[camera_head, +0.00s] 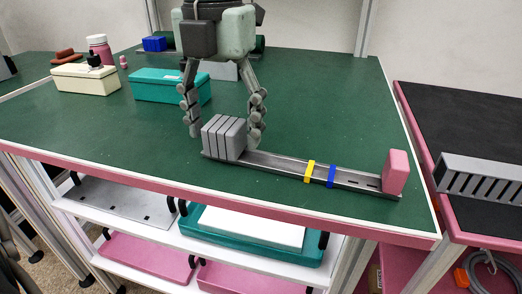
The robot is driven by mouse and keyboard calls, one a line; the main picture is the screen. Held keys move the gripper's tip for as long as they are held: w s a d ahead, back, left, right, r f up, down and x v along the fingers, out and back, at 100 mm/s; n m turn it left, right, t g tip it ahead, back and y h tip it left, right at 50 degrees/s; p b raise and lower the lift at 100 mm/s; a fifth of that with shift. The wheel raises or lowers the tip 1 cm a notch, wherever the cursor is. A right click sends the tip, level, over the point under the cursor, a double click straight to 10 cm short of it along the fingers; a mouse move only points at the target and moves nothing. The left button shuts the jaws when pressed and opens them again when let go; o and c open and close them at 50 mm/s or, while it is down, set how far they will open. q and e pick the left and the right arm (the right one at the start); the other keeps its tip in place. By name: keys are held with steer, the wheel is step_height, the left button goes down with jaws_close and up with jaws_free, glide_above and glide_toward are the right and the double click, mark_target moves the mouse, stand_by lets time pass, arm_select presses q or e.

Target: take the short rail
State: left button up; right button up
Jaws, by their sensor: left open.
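The short rail (277,163) is a grey metal rail lying on the green table top near its front edge, running from the middle to the right. A grey ribbed block (225,138) sits at its left end, and a pink block (395,172) stands at its right end. A yellow band (309,171) and a blue band (331,176) cross the rail. My left gripper (224,130) points down over the left end of the rail. Its fingers are open, one on each side of the grey block; I cannot tell whether they touch it. My right gripper is not in view.
A teal box (171,87) and a cream box (86,79) stand at the back left, with a pink bottle (100,48) behind. A blue block (154,44) is farther back. A slotted grey part (480,178) lies on the right-hand black surface. The table's right half behind the rail is clear.

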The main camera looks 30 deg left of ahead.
arm_select(q)
steer(key=shift+f, duration=0.65)
steer(key=c, duration=1.4)
steer(key=shift+r, duration=0.2)
